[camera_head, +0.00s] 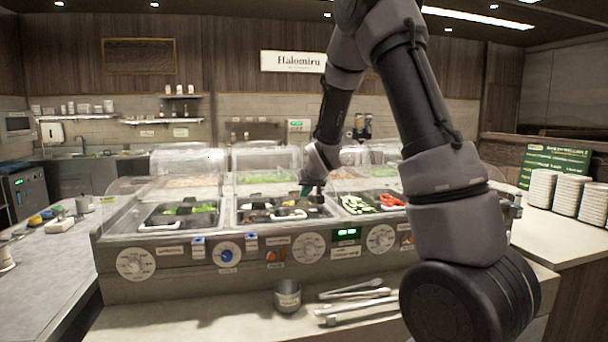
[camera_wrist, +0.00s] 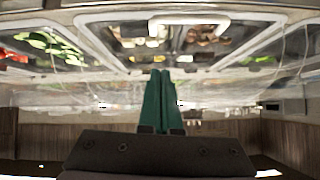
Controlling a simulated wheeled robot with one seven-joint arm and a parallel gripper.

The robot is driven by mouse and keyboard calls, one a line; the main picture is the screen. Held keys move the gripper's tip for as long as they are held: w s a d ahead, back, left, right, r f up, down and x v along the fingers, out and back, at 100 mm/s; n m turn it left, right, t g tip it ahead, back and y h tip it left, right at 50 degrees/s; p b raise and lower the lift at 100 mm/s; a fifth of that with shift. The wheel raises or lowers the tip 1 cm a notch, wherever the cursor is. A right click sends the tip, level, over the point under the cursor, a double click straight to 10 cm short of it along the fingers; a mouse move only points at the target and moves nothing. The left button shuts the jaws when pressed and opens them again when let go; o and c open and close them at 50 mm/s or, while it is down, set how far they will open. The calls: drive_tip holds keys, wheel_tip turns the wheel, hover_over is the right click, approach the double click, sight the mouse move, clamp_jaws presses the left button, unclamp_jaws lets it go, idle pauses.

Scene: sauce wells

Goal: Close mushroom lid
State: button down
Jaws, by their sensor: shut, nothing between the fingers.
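The mushroom well (camera_head: 243,217) is the middle front well, with brown and pale pieces and a white-handled utensil in it. It also shows upside down at the top of the wrist view (camera_wrist: 136,60). A clear domed lid (camera_head: 266,156) stands tilted up behind it; I cannot tell whether its edge meets the well. My gripper (camera_head: 304,191) is above the back right part of the mushroom well. Its teal fingers (camera_wrist: 160,74) are shut together and empty. I cannot tell whether the fingertips touch the clear lid. My arm hides part of the right side.
A well of green leaves (camera_head: 190,209) is on the left, and one of cucumber and red slices (camera_head: 372,202) on the right. Another clear dome (camera_head: 187,160) stands behind the left well. Tongs (camera_head: 355,305) and a metal cup (camera_head: 287,297) lie on the front counter.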

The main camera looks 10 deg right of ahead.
drive_tip(key=f, duration=0.3)
drive_tip(key=s+f, duration=0.1)
drive_tip(key=f, duration=0.5)
drive_tip(key=shift+s+f, duration=0.2)
drive_tip(key=shift+f, duration=0.2)
